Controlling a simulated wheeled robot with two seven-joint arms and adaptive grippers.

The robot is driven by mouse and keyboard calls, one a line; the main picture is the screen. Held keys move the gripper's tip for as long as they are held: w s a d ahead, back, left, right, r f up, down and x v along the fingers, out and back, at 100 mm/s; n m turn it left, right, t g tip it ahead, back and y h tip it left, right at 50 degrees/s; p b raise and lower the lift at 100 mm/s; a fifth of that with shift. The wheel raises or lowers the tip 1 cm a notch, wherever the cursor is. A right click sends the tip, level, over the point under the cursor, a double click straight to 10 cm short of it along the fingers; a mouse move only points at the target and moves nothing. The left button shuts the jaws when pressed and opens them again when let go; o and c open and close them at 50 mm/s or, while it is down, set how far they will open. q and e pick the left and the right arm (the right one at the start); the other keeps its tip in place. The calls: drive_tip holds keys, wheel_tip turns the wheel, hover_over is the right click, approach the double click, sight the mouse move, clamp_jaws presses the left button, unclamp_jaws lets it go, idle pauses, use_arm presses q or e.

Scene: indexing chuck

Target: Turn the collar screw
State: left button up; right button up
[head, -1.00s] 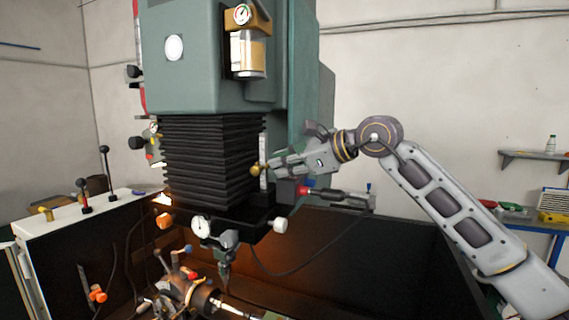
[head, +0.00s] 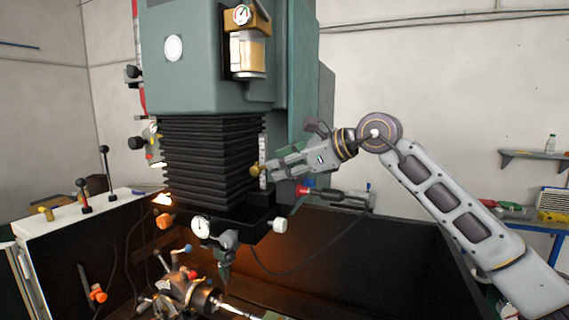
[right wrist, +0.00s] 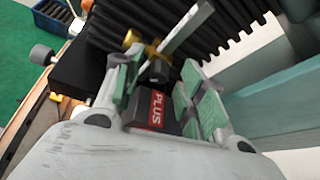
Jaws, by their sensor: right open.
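The brass collar screw (head: 255,170) has a round knob and sits on the upright scale rod (head: 263,150) beside the black bellows. In the right wrist view the brass knob (right wrist: 132,38) is beyond the fingertips, with its collar around the silver rod (right wrist: 183,32). My right gripper (head: 272,170) comes in from the right with its fingers at the rod, close to the screw. In the right wrist view its two fingers (right wrist: 163,78) are apart with nothing held between them. Whether a finger touches the collar cannot be told. My left gripper is out of view.
The black bellows (head: 205,160) hang directly behind the rod under the green machine head (head: 195,60). A dial gauge (head: 201,226) and a white knob (head: 280,225) are below. Room to the right is open.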

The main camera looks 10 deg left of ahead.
drive_tip(key=v, duration=1.2)
drive_tip(key=shift+s+f, duration=0.1)
drive_tip(key=shift+f, duration=0.05)
idle(0.4)
